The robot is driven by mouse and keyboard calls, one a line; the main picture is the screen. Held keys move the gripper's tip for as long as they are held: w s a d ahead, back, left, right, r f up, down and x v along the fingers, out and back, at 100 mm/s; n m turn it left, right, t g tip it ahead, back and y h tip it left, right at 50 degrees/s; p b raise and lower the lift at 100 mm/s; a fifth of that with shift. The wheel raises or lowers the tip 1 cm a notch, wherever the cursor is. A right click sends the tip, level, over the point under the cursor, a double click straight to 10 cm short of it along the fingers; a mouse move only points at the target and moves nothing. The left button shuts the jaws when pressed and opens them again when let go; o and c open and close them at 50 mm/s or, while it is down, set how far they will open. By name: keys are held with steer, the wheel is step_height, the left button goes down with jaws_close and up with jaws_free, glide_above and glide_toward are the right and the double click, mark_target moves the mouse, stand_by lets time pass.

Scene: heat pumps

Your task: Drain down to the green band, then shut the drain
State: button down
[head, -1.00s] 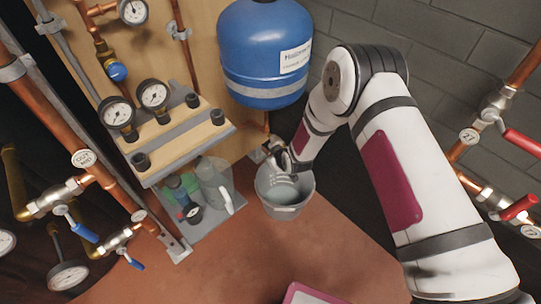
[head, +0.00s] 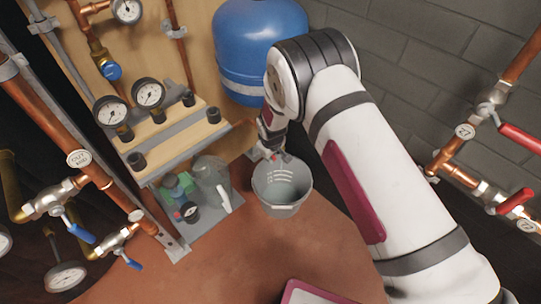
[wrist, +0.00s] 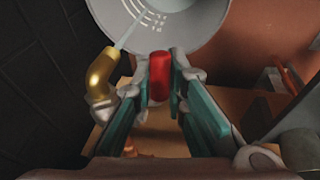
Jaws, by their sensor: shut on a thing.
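The red drain handle (wrist: 160,78) sits between the teal fingers of my gripper (wrist: 163,64) in the wrist view, and the fingers are shut on it. Beside it on the left, the brass drain spout (wrist: 102,72) lets out a thin pale stream of water (wrist: 128,32). The stream falls into the grey bucket (wrist: 205,35), which has white level marks inside. In the head view the bucket (head: 283,205) stands on the floor below my gripper (head: 270,150). Dial gauges (head: 110,111) (head: 148,93) stand on the shelf at left; no green band can be made out.
The blue tank (head: 255,45) hangs above the drain. A wooden shelf (head: 190,135) and a low grey tray (head: 205,232) with bottles and a jug stand left of the bucket. Pipes with blue-handled valves (head: 80,228) are at left, red-handled ones (head: 515,202) at right.

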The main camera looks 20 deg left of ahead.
steer(key=c, duration=1.6)
jaws_free()
steer(key=shift+r, duration=0.3)
steer(key=v, duration=1.1)
steer(key=shift+s+d+r, duration=0.1)
steer(key=shift+s+r, duration=0.05)
steer(key=shift+s, duration=0.05)
